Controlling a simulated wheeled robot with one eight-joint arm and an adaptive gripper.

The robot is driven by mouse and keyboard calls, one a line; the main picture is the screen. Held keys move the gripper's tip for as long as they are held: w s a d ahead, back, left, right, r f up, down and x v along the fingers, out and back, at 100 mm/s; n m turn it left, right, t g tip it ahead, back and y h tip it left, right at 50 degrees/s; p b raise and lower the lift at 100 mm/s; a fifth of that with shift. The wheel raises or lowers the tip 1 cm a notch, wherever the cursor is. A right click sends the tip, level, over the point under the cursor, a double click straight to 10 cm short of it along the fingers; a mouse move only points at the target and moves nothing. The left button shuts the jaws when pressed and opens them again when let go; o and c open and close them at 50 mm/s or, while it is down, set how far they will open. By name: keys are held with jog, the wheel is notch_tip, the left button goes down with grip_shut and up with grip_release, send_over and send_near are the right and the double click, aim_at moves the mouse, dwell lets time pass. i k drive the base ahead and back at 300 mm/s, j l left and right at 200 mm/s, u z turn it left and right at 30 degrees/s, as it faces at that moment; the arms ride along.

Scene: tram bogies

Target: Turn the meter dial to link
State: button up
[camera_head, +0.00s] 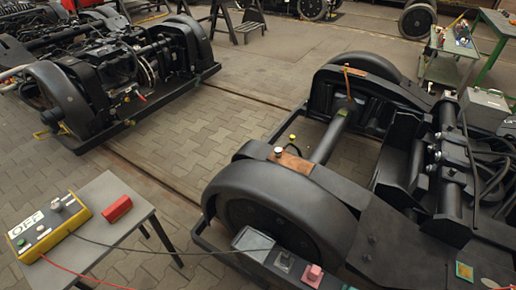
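A yellow-edged meter box (48,228) lies on a small grey table at the lower left. Its white label or display (28,224) reads "OFF". A grey knob (56,204), which looks like the dial, stands at the box's upper right corner. The mark the knob points to is too small to read. A green button (21,242) and a pale round button sit on the front part of the box. A red lead and a black lead run from the box. My gripper is not in view.
A red block (117,208) lies on the grey table (105,250) beside the meter. The black lead crosses to a bogie wheel (270,215) on the right, near a dark box with a pink button (313,273). Another bogie stands upper left. Paved floor (190,130) between them is clear.

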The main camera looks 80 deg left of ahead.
aim_at(56, 207)
jog(key=l+u, duration=0.15)
jog(key=u, duration=1.45)
jog(key=i+j+u, duration=0.1)
jog(key=u, duration=2.7)
jog(key=i+j, duration=0.4)
jog(key=j, duration=0.15)
jog(key=i+j, duration=0.4)
jog(key=j, duration=0.15)
